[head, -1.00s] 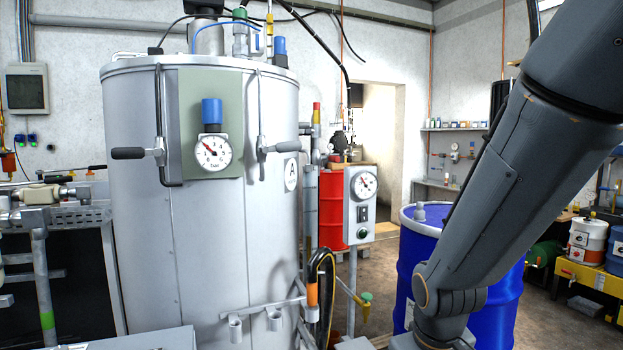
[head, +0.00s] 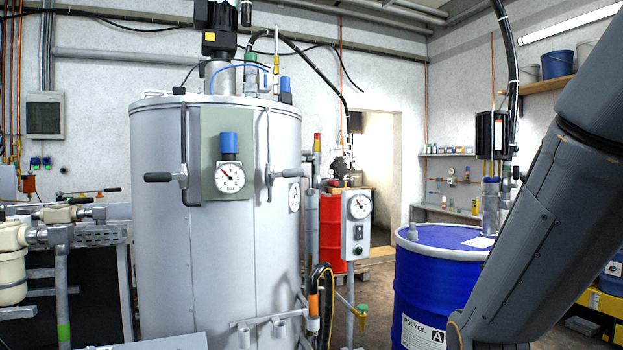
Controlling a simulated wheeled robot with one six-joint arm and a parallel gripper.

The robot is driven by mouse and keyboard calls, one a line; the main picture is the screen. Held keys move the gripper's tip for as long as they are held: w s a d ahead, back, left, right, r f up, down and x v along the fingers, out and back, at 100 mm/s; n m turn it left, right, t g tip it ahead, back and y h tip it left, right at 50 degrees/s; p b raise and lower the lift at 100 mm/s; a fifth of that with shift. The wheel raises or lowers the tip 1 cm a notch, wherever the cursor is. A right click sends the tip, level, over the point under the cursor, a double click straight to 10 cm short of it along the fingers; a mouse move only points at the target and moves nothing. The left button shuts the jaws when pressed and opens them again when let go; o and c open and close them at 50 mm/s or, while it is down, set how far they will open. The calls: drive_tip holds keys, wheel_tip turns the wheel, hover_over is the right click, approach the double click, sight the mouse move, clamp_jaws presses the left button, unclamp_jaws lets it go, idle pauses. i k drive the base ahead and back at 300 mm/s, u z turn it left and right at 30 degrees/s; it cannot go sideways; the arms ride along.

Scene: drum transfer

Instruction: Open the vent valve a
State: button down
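A large grey tank (head: 277,235) marked with a round "A" label (head: 294,197) stands left of centre. The left lever (head: 160,177) points left, beside a dark vertical pipe. The right lever (head: 290,173) points right, beside a grey pipe. Both lie about level. I cannot tell which fitting is the vent valve. A green valve body (head: 250,56) and a blue cap (head: 286,84) sit on the tank top. My arm crosses the right side, but my gripper is out of view.
A blue drum (head: 430,285) labelled polyol A stands between the tank and my arm. A gauge post (head: 355,225) and a red drum (head: 330,228) stand right of the tank. Pipework with a pale filter bowl (head: 12,270) is at the left edge.

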sight(293, 173)
drive_tip(key=i, duration=0.95)
drive_tip(key=u, duration=0.25)
